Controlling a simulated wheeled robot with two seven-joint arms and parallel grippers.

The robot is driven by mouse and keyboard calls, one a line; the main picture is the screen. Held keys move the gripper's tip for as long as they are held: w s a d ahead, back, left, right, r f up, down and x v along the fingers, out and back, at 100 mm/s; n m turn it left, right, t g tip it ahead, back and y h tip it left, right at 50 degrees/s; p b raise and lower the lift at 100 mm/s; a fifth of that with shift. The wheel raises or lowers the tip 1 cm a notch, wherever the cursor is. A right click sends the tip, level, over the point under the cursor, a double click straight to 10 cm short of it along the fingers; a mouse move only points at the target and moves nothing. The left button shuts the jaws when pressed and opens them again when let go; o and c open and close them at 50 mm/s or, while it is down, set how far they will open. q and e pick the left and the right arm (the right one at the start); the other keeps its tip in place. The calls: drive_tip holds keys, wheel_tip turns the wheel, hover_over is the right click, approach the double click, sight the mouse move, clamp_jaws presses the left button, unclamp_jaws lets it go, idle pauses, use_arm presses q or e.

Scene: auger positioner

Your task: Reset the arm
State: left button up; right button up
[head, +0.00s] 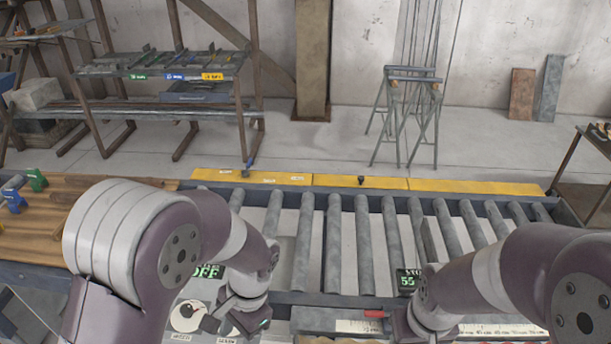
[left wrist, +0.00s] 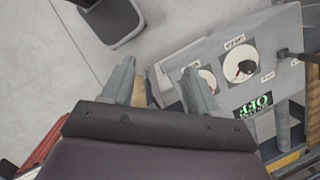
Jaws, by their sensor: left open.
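My left gripper (head: 240,318) is over the front control panel in the head view. In the left wrist view its two fingers (left wrist: 158,85) are spread, with nothing held between them.
The roller conveyor (head: 335,245) spans the middle, with a yellow rail (head: 300,180) behind. A small display (head: 408,283) stands near my right arm. A wooden bench (head: 60,225) with blue and green clamps is at left. A shelf (head: 180,65) and sawhorse (head: 408,100) stand behind.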

use_arm(q)
drive_tip(key=s+a+f+n+t+h+b, duration=0.2)
drive_tip(key=a+f+n+b, duration=0.3)
drive_tip(key=f+n+b, duration=0.3)
drive_tip(key=s+f+t+b, duration=0.1)
drive_tip(key=b, duration=0.3)
drive_tip(key=shift+a+t+h+b, duration=0.3)
drive_tip(key=shift+a, duration=0.05)
